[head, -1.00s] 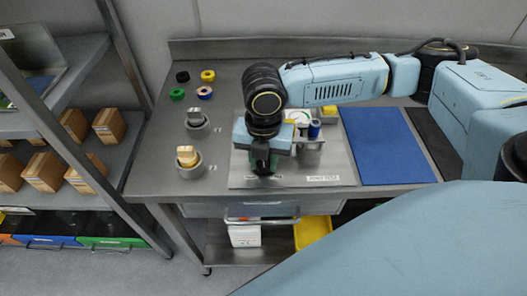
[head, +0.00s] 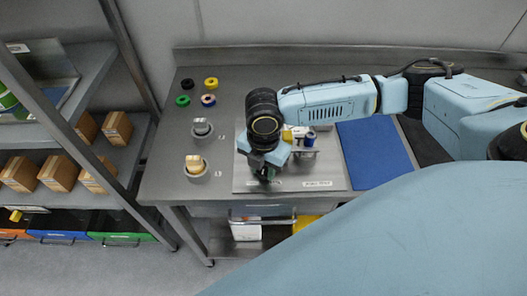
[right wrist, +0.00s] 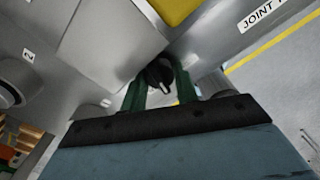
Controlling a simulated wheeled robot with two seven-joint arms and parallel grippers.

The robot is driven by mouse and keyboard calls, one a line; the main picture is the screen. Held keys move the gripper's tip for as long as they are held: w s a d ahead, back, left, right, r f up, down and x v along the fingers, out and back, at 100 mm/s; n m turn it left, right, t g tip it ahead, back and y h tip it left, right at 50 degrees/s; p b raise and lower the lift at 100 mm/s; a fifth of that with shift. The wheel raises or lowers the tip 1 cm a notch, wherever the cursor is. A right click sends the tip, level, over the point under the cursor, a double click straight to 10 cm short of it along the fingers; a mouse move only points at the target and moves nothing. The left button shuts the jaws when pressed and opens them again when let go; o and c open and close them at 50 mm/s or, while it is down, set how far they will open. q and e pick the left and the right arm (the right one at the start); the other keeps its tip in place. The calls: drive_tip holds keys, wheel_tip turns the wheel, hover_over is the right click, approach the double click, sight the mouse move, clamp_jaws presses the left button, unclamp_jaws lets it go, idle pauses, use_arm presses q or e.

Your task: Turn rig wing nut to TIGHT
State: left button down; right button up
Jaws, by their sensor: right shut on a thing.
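The rig wing nut (right wrist: 160,75) is a dark knob with a pale mark, low on the grey rig, seen in the right wrist view. My right gripper (right wrist: 160,88) has its two green fingers on either side of the nut and is shut on it. In the head view my right gripper (head: 264,178) points down at the front of the rig plate (head: 320,172), and the arm hides the nut. The label for TIGHT cannot be read. My left gripper is not in view.
Two round fixtures, one silver-topped (head: 201,127) and one tan-topped (head: 195,165), stand left of the plate. Several coloured rings (head: 208,100) lie behind them. A blue mat (head: 372,150) lies right of the plate. A shelf with cardboard boxes (head: 58,172) stands at left.

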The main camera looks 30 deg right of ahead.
sight(264, 171)
drive_tip(key=o, duration=1)
drive_tip(key=shift+r, duration=0.1)
drive_tip(key=shift+r+p, duration=0.55)
drive_tip(key=shift+p, duration=0.1)
wheel_tip(264, 171, up, 7)
drive_tip(key=p, duration=0.8)
drive_tip(key=shift+s+f, duration=0.1)
drive_tip(key=shift+f, duration=0.05)
